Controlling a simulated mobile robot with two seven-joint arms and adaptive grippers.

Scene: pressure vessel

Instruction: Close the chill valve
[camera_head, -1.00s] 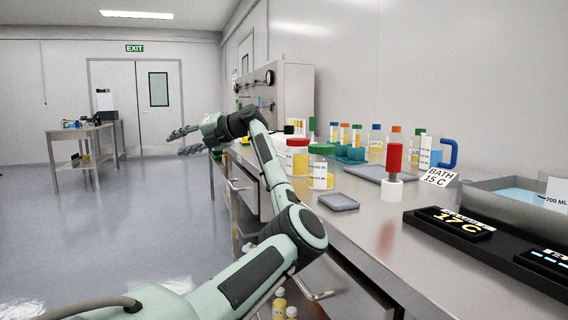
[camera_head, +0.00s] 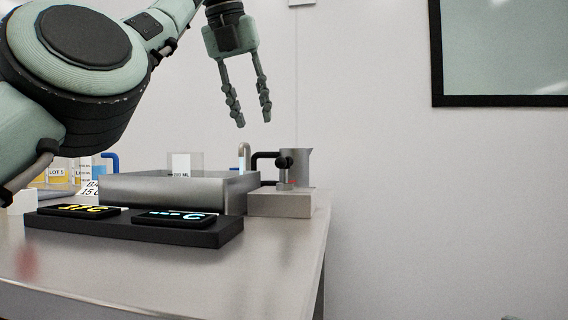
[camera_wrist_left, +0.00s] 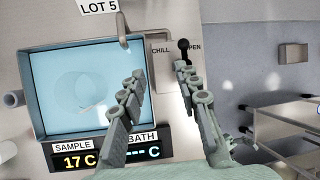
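The chill valve shows in the head view as a dark lever (camera_head: 266,156) beside a curved metal spout (camera_head: 244,154), at the right end of the bath. In the left wrist view its black-knobbed lever (camera_wrist_left: 184,50) stands between the CHILL label (camera_wrist_left: 160,50) and the partly hidden OPEN label (camera_wrist_left: 194,47), nearer OPEN. My left gripper (camera_head: 253,122) is open and empty, fingers pointing down above the valve. In the wrist view its fingers (camera_wrist_left: 160,70) are spread, the right fingertip just below the lever in the picture; I cannot tell whether they touch. My right gripper is not in view.
The water bath (camera_head: 170,192) stands behind a black display unit (camera_head: 130,229) reading 17 C and dashes.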

